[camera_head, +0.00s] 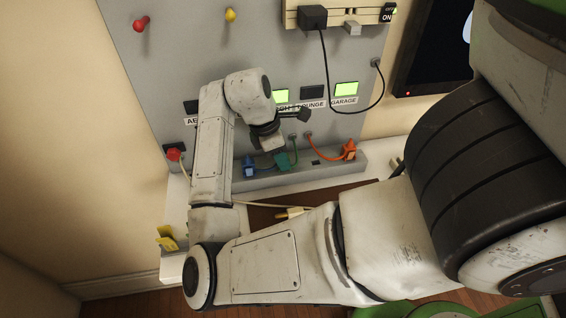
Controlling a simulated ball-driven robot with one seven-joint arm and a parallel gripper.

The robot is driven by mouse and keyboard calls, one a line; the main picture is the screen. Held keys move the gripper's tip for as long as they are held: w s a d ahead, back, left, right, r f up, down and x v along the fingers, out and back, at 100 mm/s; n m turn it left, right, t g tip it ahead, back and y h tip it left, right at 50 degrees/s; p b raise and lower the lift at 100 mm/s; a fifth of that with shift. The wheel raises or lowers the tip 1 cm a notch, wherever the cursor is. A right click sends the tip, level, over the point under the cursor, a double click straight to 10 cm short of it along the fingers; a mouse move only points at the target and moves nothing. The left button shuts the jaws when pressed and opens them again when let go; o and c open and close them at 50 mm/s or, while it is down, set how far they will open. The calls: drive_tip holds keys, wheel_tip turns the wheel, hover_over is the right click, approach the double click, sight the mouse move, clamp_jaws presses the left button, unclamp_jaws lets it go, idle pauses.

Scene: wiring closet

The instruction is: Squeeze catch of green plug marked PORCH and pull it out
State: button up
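The green plug (284,161) sits in the grey ledge at the foot of the panel, between a blue plug and an orange plug. A thin green cord rises from it to the panel. A label ending in "CH" (283,107) shows above it, partly covered by my arm; the rest of the word is hidden. My gripper (302,114) is in front of the panel, above the green plug and apart from it in the picture. The plug's catch is too small to make out.
A blue plug (249,166) and an orange plug (348,150) flank the green one; a red plug (173,154) is at left. A black adapter (312,17) hangs a cord across the panel. A yellow item (166,238) lies at the left edge of the white bench.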

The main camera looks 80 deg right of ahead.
drive_tip(key=shift+c, duration=1.4)
drive_tip(key=shift+r+p, duration=0.7)
drive_tip(key=shift+p, duration=0.45)
drive_tip(key=shift+r+p, duration=2.6)
drive_tip(key=shift+p, duration=0.5)
